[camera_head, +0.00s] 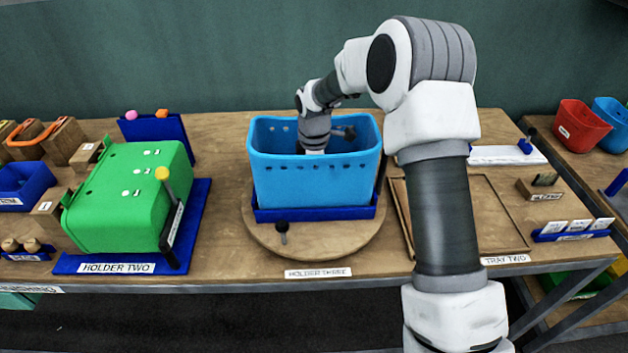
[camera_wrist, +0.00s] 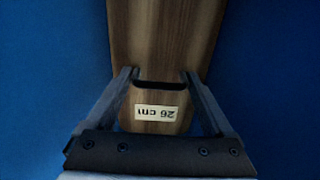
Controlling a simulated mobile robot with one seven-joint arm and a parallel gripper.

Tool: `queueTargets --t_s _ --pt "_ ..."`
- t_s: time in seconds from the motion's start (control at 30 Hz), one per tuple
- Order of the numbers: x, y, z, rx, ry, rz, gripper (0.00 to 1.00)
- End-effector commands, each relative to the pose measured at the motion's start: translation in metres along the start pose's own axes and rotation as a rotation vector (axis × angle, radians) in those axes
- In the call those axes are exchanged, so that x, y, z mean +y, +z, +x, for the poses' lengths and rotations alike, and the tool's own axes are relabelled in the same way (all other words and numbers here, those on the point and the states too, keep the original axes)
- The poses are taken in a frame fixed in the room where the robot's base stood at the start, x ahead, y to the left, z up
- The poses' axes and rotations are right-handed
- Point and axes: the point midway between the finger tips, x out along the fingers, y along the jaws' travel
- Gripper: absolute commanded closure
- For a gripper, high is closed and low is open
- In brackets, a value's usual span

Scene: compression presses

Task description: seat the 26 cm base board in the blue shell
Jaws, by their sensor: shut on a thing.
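The blue shell (camera_head: 315,185) stands upright and open at the top in a dark blue holder on a round wooden plate, labelled HOLDER THREE. My arm reaches down into it, and its front wall hides my gripper in the head view. In the wrist view, my gripper (camera_wrist: 160,75) is shut on the wooden base board (camera_wrist: 165,35), with a finger at each side. The board's label reads 26 cm, upside down, near a dark slot. Blue surfaces lie on both sides of the board. I cannot tell whether the board touches the shell's floor.
A green shell (camera_head: 130,195) lies in HOLDER TWO on the left, with a yellow-tipped lever. An empty wooden tray (camera_head: 505,250), labelled TRAY TWO, is on the right. Red (camera_head: 582,127) and blue baskets stand at the far right. A dark knob (camera_head: 282,228) sticks up before the blue shell.

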Motion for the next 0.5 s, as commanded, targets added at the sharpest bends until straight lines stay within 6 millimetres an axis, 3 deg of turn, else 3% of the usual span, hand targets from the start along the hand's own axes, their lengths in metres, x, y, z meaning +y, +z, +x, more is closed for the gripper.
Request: queueTargets --t_s 0.17,0.2,0.27,0.5 --pt "0.0001 -0.0001 0.0028 0.0 0.0 0.0 0.75" --pt "0.0001 -0.0001 0.0033 0.0 0.0 0.0 0.12" --pt "0.0001 -0.0002 0.0023 0.0 0.0 -0.001 0.01" --pt "0.0001 -0.0002 0.0014 0.0 0.0 -0.001 0.0"
